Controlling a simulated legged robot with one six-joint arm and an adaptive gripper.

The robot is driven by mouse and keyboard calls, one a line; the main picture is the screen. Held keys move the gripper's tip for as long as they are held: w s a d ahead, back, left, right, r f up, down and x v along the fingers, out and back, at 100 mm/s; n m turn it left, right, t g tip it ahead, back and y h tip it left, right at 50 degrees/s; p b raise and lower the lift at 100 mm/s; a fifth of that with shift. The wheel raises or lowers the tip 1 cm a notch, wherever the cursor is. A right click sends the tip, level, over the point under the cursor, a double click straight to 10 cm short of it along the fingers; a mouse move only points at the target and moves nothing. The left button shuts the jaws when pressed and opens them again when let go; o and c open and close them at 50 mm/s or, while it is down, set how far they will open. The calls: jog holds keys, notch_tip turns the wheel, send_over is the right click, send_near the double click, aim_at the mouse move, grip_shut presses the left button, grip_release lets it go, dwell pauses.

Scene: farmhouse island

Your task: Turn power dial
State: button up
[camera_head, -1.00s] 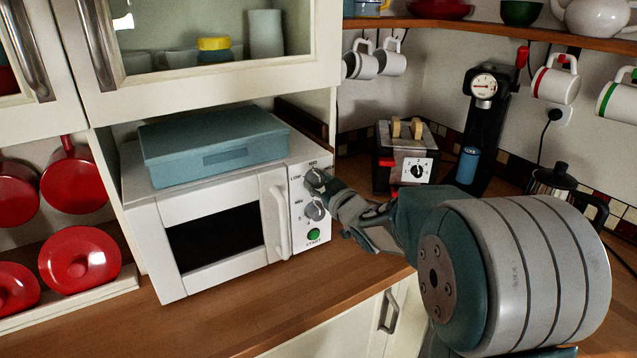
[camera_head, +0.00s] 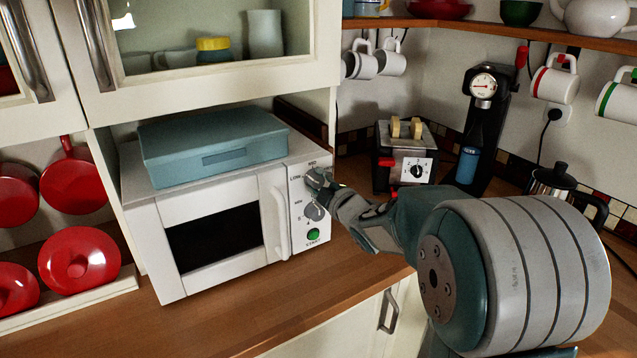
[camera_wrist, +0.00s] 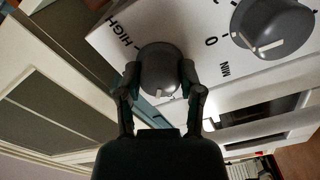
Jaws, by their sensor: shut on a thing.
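The white microwave (camera_head: 215,215) stands on the wooden counter with its control panel on the right side. The power dial, a grey knob with a white pointer line, is the upper one; in the wrist view the power dial (camera_wrist: 160,70) sits between my fingers. My gripper (camera_head: 325,182) is shut on it, and in the wrist view my gripper (camera_wrist: 160,84) has one finger on each side of it. In the head view my fingers largely hide it. The lower timer dial (camera_head: 314,211) is free, and it shows large in the wrist view (camera_wrist: 272,28). The green start button (camera_head: 313,235) is below.
A blue-green box (camera_head: 213,145) lies on top of the microwave. A toaster (camera_head: 404,160) and a coffee machine (camera_head: 480,130) stand to the right. The microwave's door handle (camera_head: 275,222) is left of the panel. Counter in front is clear.

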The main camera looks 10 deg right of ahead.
jog(key=shift+a+f+n, duration=0.1)
jog(key=shift+f+n, duration=0.05)
jog(key=shift+n, duration=1.45)
jog(key=shift+f, duration=0.1)
jog(key=o, duration=1.1)
jog(key=shift+a, duration=0.1)
jog(key=shift+s, duration=0.1)
jog(key=shift+s+d, duration=0.2)
jog(key=shift+s, duration=0.1)
jog(key=v, duration=1.1)
